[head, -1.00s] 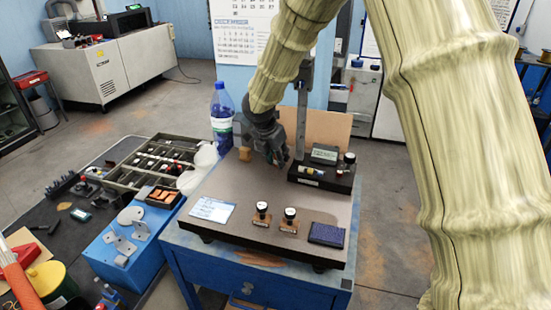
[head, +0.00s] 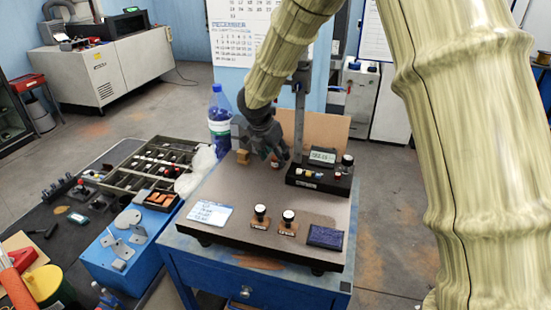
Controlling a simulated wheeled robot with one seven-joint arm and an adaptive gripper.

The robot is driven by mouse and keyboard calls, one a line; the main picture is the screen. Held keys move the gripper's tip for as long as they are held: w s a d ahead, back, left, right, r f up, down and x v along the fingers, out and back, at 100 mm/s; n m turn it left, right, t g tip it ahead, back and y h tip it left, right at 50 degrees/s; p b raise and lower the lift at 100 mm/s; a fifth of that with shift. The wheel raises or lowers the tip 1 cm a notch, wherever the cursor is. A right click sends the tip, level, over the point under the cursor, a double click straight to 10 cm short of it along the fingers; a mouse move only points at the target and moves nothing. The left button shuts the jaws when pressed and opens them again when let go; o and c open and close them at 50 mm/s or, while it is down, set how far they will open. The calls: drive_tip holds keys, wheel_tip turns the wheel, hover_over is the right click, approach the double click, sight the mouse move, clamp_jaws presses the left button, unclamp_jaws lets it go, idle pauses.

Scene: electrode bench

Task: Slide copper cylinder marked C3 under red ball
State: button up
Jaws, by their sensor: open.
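My gripper (head: 275,157) hangs above the back part of the dark bench plate, left of a black box, and is open. Its fingers look empty. A small copper-coloured block (head: 243,156) stands on the plate just left of my gripper; I cannot read any mark or be sure of its shape. Two copper-coloured pieces with dark knobs, a left one (head: 260,217) and a right one (head: 288,222), stand near the plate's front; their labels are too small to read. I cannot make out a cylinder marked C3. The red ball is not clearly seen; my gripper may hide it.
The black box (head: 320,178) with a display stands at the back right, before an upright column (head: 299,105). A bottle (head: 220,115) stands at the back left. A white card (head: 210,213) and dark blue pad (head: 326,237) lie in front. The plate's middle is clear.

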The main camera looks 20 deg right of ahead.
drive_tip(key=v, duration=0.9)
drive_tip(key=shift+s+r, duration=0.15)
drive_tip(key=shift+r, duration=0.15)
drive_tip(key=shift+s+f, duration=0.1)
